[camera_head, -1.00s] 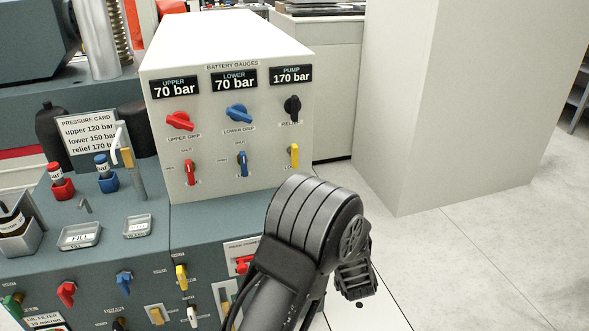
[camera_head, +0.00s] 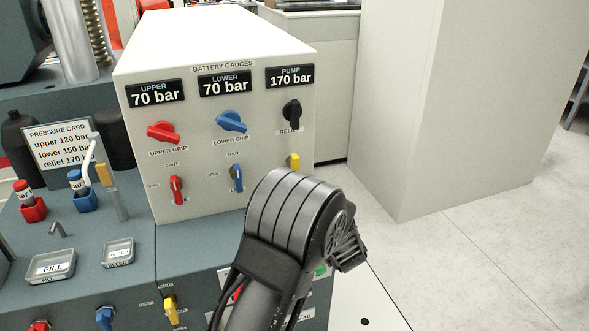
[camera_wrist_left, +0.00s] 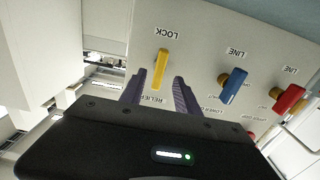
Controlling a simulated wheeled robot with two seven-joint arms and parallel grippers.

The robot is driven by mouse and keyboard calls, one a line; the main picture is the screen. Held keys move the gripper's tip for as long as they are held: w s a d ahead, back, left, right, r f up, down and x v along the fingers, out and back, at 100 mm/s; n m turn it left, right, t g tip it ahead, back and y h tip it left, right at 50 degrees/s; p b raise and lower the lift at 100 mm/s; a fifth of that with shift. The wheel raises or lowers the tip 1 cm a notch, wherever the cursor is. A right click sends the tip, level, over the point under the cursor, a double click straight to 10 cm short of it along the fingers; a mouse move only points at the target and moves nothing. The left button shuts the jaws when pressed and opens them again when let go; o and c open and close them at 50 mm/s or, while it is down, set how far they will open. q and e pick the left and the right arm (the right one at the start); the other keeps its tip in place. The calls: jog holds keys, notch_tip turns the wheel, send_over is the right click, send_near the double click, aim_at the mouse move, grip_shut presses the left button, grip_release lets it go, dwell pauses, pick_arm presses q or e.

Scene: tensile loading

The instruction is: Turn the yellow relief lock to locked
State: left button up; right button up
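The yellow relief lock (camera_head: 295,161) is a small upright lever at the right of the white panel, under the black relief knob (camera_head: 291,111). In the head view my arm hides its lower part. In the left wrist view the yellow lever (camera_wrist_left: 161,68) stands below the word LOCK. My left gripper (camera_wrist_left: 160,78) is open, with one finger on each side of the lever's near end and gaps on both sides. In the head view the fingers are hidden behind my wrist. My right gripper is not in view.
Blue (camera_head: 237,178) and red (camera_head: 176,189) levers sit left of the lock. Red (camera_head: 163,132) and blue (camera_head: 231,121) knobs are above them.

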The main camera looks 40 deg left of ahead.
aim_at(295, 168)
pick_arm(q)
jog(key=b+x, duration=0.1)
jog(key=x, duration=0.5)
jog(key=shift+w+a+f+b, duration=0.1)
jog(key=shift+w+a+b, duration=0.05)
jog(key=shift+a+b, duration=0.15)
jog(key=shift+w+a, duration=0.35)
jog(key=shift+a, duration=0.1)
grip_shut()
